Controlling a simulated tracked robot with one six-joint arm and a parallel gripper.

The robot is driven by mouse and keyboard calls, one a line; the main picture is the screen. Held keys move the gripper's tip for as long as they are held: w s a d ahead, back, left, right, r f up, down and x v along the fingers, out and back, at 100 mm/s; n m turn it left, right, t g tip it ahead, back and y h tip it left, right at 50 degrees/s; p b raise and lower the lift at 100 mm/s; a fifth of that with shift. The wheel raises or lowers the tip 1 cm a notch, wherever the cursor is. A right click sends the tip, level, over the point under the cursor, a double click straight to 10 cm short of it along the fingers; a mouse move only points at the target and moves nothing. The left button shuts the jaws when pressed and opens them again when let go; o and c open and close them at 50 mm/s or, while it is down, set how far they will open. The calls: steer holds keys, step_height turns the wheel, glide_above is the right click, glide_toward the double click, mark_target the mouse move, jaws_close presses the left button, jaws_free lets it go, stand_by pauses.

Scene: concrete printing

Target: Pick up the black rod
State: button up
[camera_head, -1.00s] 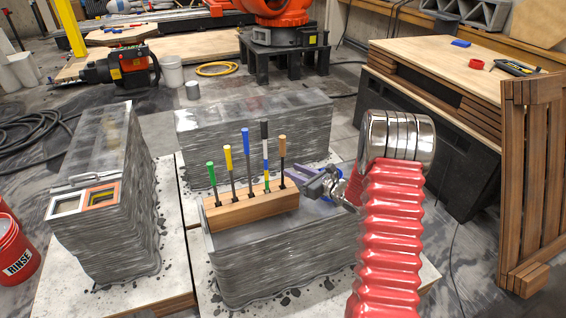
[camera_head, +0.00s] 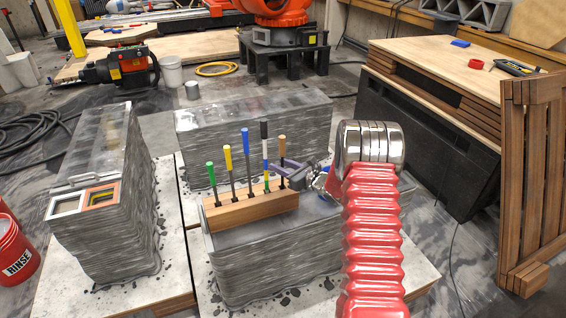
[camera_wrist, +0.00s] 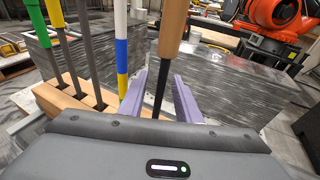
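A wooden block (camera_head: 235,208) holds several upright rods in a row. The black-topped rod (camera_head: 264,131) has white and blue bands below and stands second from the right. A rod with a banded green, white, yellow and blue handle shows in the wrist view (camera_wrist: 122,45), its top cut off. The tan-handled rod (camera_head: 282,146) is at the right end; it also shows in the wrist view (camera_wrist: 173,28). My gripper (camera_head: 288,168) is open with purple fingers. In the wrist view its fingers (camera_wrist: 171,72) straddle the tan rod's dark shaft, apparently without gripping it. The banded rod is left of the fingers.
Green (camera_head: 211,173), yellow (camera_head: 228,158) and blue (camera_head: 246,142) rods stand left of the black-topped one. The block sits on a grey layered concrete piece (camera_head: 265,262). Another concrete block (camera_head: 255,112) stands behind. A slatted wooden panel (camera_head: 530,180) is at the right.

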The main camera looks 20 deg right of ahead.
steer(key=shift+x, duration=1.75)
steer(key=shift+d, duration=0.1)
steer(key=shift+c, duration=0.5)
jaws_close()
